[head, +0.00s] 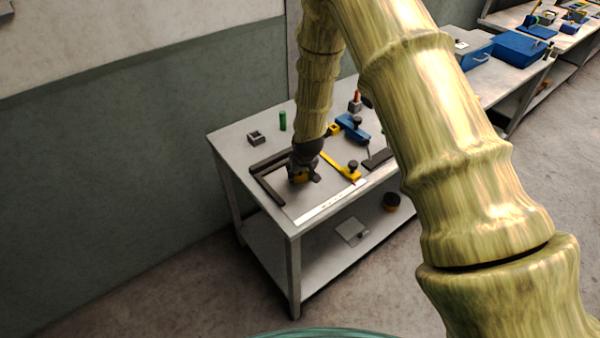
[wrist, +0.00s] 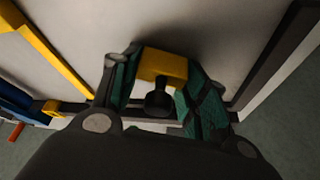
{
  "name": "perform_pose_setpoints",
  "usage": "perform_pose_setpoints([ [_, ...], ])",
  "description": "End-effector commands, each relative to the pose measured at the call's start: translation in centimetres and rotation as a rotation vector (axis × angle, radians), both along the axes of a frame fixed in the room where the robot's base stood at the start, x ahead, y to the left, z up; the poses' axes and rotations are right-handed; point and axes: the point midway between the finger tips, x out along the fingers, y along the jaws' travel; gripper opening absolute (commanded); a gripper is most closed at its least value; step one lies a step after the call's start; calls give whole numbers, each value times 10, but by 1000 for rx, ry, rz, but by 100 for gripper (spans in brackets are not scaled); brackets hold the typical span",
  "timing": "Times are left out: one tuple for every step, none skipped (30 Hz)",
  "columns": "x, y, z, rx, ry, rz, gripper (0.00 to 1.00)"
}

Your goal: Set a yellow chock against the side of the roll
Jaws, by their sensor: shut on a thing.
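My gripper (head: 303,172) is low over the near table, inside the corner of a dark L-shaped frame. In the wrist view its green-padded fingers (wrist: 163,85) are shut on a yellow chock (wrist: 162,64) with a black knob. I cannot make out for certain which thing is the roll.
The dark frame (head: 265,184) lies left of my gripper. A green cylinder (head: 283,121), a grey square block (head: 256,137) and a blue tool (head: 352,127) stand behind.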

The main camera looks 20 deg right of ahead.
Motion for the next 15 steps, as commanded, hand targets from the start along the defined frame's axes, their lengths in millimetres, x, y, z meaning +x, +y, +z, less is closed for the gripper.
perform_pose_setpoints([
  [0, 0, -1, 0, 0, 0, 48],
  [0, 0, -1, 0, 0, 0, 53],
  [0, 0, -1, 0, 0, 0, 60],
  [0, 0, -1, 0, 0, 0, 66],
  [0, 0, -1, 0, 0, 0, 66],
  [0, 0, -1, 0, 0, 0, 66],
  [0, 0, -1, 0, 0, 0, 66],
  [0, 0, 0, 0, 0, 0, 66],
  [0, 0, 0, 0, 0, 0, 66],
  [0, 0, 0, 0, 0, 0, 66],
  [0, 0, 0, 0, 0, 0, 66],
  [0, 0, 0, 0, 0, 0, 66],
  [0, 0, 0, 0, 0, 0, 66],
  [0, 0, 1, 0, 0, 0, 66],
  [0, 0, 2, 0, 0, 0, 66],
])
